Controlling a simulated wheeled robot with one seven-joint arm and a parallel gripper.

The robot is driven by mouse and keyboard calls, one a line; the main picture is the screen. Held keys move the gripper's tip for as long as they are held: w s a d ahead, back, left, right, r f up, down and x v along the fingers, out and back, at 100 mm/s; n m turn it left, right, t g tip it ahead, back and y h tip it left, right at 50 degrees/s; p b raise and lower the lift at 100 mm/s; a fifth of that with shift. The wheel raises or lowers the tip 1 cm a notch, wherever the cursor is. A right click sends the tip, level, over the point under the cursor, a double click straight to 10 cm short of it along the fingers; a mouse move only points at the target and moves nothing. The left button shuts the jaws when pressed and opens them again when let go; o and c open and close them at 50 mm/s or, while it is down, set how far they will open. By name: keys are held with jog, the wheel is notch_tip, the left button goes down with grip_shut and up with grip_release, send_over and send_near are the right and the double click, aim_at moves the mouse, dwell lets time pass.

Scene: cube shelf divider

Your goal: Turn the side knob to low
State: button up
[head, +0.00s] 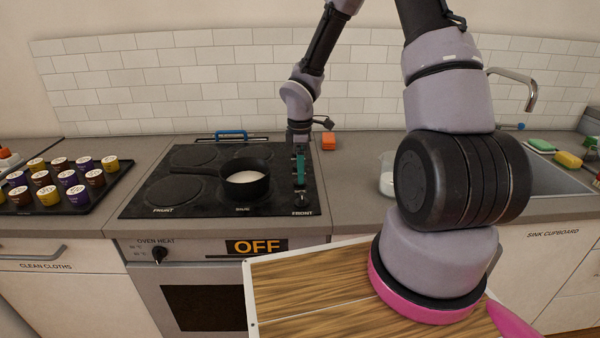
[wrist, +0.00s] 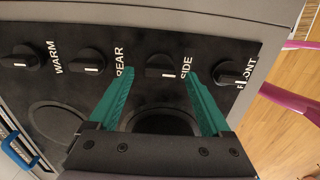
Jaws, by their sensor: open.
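The side knob (wrist: 165,66) is black with a white mark and sits on the black stove top beside the word SIDE. In the wrist view its white mark points down the picture, toward my gripper. My gripper (wrist: 160,73) has teal fingers, spread open, with the tips on either side of the side knob. I cannot tell whether they touch it. In the head view my gripper (head: 299,165) points down over the knob row at the stove's right edge, hiding part of the row.
Other knobs are close by: rear (wrist: 90,61), warm (wrist: 20,57) and front (wrist: 230,76). A black pan (head: 246,184) with white contents stands on the stove (head: 140,200). An orange block (head: 329,141) and a glass jug (head: 387,174) are to the right. The oven display (head: 257,246) reads OFF.

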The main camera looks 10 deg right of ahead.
jog(key=shift+f, duration=0.65)
grip_shut()
